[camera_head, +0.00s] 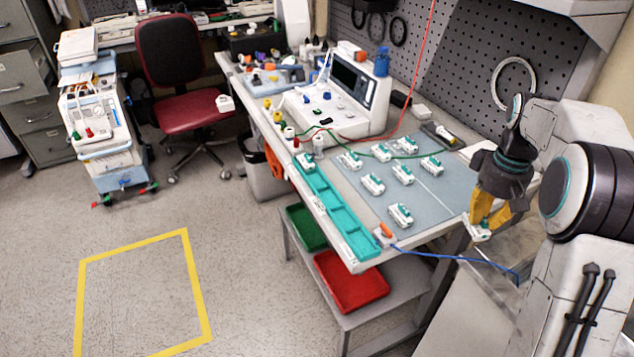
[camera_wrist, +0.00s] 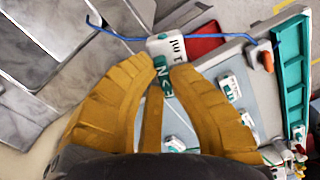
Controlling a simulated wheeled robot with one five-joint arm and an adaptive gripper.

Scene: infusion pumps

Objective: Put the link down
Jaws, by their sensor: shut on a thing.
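My gripper (camera_head: 482,218) has yellow fingers and is shut on a small white and teal link (camera_head: 474,232), held beyond the right front edge of the workbench. In the wrist view, the gripper (camera_wrist: 166,66) holds this link (camera_wrist: 164,43) at its fingertips, with dark lettering on its face. The fingers hide part of it. Several similar white and teal links lie on the grey-blue mat (camera_head: 440,195), such as one near the front (camera_head: 400,214).
A long teal tray (camera_head: 345,222) runs along the bench's left edge. A red bin (camera_head: 350,282) and a green bin (camera_head: 306,228) sit on the shelf below. A pump device (camera_head: 345,105) stands at the back. A blue cable (camera_head: 450,256) crosses the front edge.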

